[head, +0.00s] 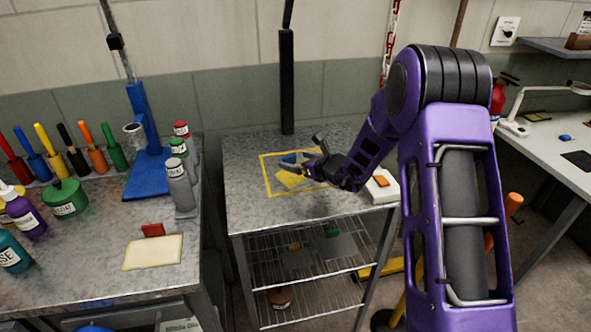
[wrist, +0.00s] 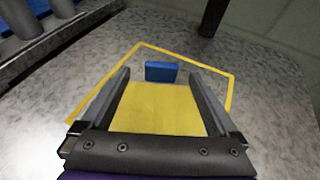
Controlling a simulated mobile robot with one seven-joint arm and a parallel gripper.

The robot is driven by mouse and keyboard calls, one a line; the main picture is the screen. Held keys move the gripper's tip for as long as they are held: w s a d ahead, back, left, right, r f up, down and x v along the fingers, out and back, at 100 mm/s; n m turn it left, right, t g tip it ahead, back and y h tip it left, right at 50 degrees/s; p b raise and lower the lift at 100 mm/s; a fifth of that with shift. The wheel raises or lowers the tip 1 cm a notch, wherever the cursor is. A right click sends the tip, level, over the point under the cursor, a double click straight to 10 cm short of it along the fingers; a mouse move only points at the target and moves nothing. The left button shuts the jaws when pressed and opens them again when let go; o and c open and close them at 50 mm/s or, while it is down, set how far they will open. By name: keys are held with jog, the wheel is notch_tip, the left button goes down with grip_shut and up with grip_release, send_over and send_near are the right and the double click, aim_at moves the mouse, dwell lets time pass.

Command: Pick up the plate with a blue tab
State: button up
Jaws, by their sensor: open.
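The yellow plate with a blue tab lies on the metal cart top inside a yellow outline. In the wrist view the plate (wrist: 155,108) sits between my gripper's two fingers, with its blue tab (wrist: 160,71) at the far edge, around the fingertips. In the head view the plate (head: 291,180) is partly behind my gripper (head: 307,162). My gripper is open, with one finger on each side of the plate. I cannot tell whether the fingers touch the plate or the cart top.
The cart (head: 250,215) has bare metal around the yellow outline (head: 266,180). A dark post (head: 287,85) rises at the back. Bottles and tools crowd the left bench (head: 95,240).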

aim_at(290, 157)
jog(key=x, duration=0.5)
jog(key=shift+w+r, duration=0.15)
jog(key=shift+r, duration=0.05)
jog(key=shift+c, duration=0.3)
grip_shut()
